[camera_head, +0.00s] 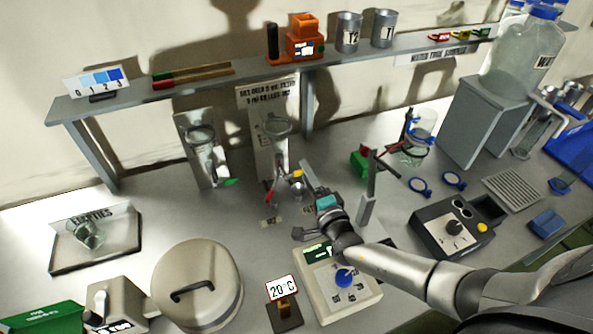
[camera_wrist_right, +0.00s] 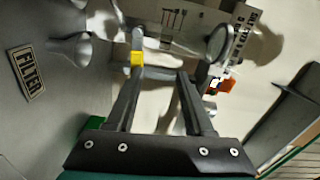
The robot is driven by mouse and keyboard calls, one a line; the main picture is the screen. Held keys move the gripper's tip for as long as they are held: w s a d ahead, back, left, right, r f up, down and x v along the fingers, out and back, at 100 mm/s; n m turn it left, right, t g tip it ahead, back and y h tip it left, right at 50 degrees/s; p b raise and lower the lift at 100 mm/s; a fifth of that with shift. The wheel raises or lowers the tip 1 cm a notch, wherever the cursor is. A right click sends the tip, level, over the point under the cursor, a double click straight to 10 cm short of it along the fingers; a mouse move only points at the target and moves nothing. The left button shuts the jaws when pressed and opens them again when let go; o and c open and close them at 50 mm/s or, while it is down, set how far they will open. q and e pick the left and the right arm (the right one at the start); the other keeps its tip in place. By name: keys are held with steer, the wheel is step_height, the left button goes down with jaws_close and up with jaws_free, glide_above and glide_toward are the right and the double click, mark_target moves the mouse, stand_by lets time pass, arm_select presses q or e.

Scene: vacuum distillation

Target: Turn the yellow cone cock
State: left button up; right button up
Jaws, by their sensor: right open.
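The yellow cone cock (camera_head: 297,174) sits on small glassware in front of the back-wall panel, near the middle of the bench. It also shows in the right wrist view (camera_wrist_right: 137,59), at the tip of the left-hand finger. My right gripper (camera_head: 302,199) reaches in from the right with its fingers spread. In the right wrist view the jaws (camera_wrist_right: 161,74) are open with nothing gripped between them. I cannot tell whether the finger touches the cock. My left gripper is not in view.
A hotplate (camera_head: 340,285) with a blue knob lies below the gripper. A metal stand (camera_head: 367,190) rises just right of it. A shelf (camera_head: 250,76) runs above along the wall. A round pot (camera_head: 197,285) stands at front left. Bare bench lies left of the gripper.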

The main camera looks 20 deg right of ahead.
mark_target(300, 171)
steer(key=w+f+b, duration=0.1)
steer(key=w+b, duration=0.1)
steer(key=w+f+b, duration=0.1)
steer(key=w+b, duration=0.1)
steer(key=w+f+b, duration=0.1)
steer(key=w+b, duration=0.1)
steer(key=shift+w+d+f, duration=0.1)
steer(key=shift+d+f, duration=0.1)
steer(key=shift+f, duration=0.05)
arm_select(q)
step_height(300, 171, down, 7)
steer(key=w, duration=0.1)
steer(key=shift+b, duration=0.3)
arm_select(e)
steer(key=shift+w+r, duration=0.15)
steer(key=shift+w, duration=0.55)
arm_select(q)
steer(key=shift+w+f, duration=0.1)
arm_select(e)
jaws_close()
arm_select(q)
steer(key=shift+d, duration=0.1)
